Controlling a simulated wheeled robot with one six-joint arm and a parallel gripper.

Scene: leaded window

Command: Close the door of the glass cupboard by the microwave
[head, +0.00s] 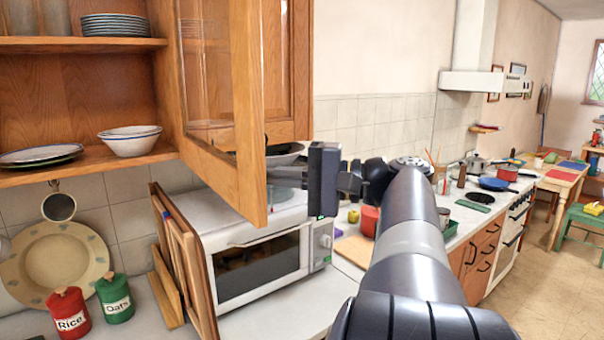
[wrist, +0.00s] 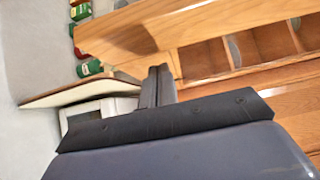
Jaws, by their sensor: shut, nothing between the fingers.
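The glass cupboard door (head: 250,120) has a wooden frame and stands open, swung out toward me in the head view. Its open cupboard (head: 70,85) is to the left, with shelves of plates and bowls. The white microwave (head: 262,265) sits on the counter below the door. My gripper (head: 322,180) is shut and empty, to the right of the door's lower free edge; I cannot tell whether it touches. In the wrist view the shut fingers (wrist: 158,85) lie close to wooden cupboard parts (wrist: 205,58), with a long wooden piece (wrist: 190,28) across the top.
Wooden boards (head: 180,255) lean left of the microwave. Red and green canisters (head: 113,298) and a large plate (head: 57,265) stand on the left counter. A closed wooden cupboard front (head: 287,70) is behind the door.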

